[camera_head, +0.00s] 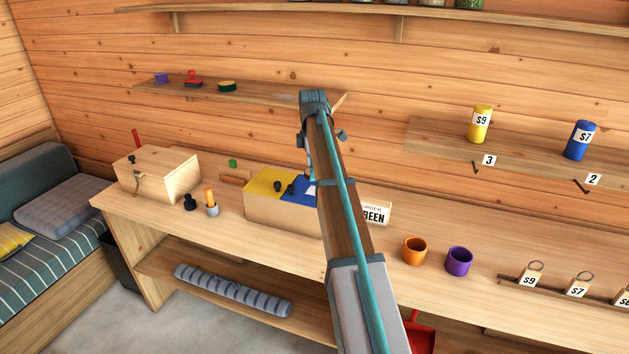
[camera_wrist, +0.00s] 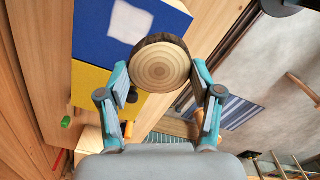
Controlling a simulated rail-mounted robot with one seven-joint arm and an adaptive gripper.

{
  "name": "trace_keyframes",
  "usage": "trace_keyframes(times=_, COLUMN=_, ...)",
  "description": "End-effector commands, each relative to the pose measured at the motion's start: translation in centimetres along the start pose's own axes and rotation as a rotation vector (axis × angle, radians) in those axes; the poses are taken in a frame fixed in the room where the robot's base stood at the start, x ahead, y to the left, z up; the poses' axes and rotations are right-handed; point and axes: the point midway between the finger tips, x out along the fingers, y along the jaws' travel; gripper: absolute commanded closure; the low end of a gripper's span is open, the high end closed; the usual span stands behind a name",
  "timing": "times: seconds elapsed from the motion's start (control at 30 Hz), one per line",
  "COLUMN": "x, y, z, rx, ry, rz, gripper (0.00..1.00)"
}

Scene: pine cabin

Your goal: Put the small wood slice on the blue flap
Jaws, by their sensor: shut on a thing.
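My gripper (camera_wrist: 162,76) is shut on the small wood slice (camera_wrist: 160,63), a round disc with pale rings and dark bark, held between its fingertips in the wrist view. The blue flap (camera_wrist: 92,38) with a white patch shows beyond and left of the slice, which overlaps it in the picture. In the head view, the blue flap (camera_head: 291,198) lies on top of a wooden box on the bench, partly hidden by my arm. The slice cannot be made out in the head view, and my fingertips are mostly hidden there. The gap between slice and flap cannot be told.
A yellow flap (camera_head: 263,185) adjoins the blue one. Left on the bench (camera_head: 130,216) are a lidded wooden box (camera_head: 160,178), a dark stamp (camera_head: 190,203) and an orange-handled tool (camera_head: 210,200). An orange mug (camera_head: 414,250) and purple mug (camera_head: 459,260) stand to the right.

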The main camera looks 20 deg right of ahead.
Motion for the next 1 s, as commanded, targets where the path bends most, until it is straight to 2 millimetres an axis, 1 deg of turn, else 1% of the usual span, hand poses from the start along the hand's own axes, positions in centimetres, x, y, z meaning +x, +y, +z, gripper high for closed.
trace_keyframes(times=0.03, x=0.7, y=0.9, z=0.2, rx=0.001, ry=0.000, rz=-0.004, gripper=0.59)
trace_keyframes(times=0.13, x=2.4, y=2.2, z=0.5, rx=0.001, ry=0.000, rz=-0.003, gripper=0.59)
trace_keyframes(times=0.2, x=3.4, y=2.9, z=0.7, rx=0.001, ry=0.000, rz=-0.003, gripper=0.59)
trace_keyframes(times=0.3, x=4.3, y=3.6, z=0.9, rx=0.001, ry=0.000, rz=-0.001, gripper=0.59)
trace_keyframes(times=0.57, x=5.5, y=4.6, z=1.1, rx=0.001, ry=0.000, rz=-0.001, gripper=0.59)
trace_keyframes(times=0.6, x=5.9, y=4.9, z=1.1, rx=0.001, ry=0.000, rz=-0.001, gripper=0.59)
trace_keyframes(times=0.67, x=6.9, y=4.6, z=1.1, rx=0.000, ry=0.000, rz=-0.002, gripper=0.59)
trace_keyframes(times=0.8, x=8.6, y=4.5, z=1.1, rx=0.001, ry=0.000, rz=-0.001, gripper=0.59)
trace_keyframes(times=1.0, x=8.9, y=4.6, z=1.1, rx=0.001, ry=0.000, rz=0.000, gripper=0.59)
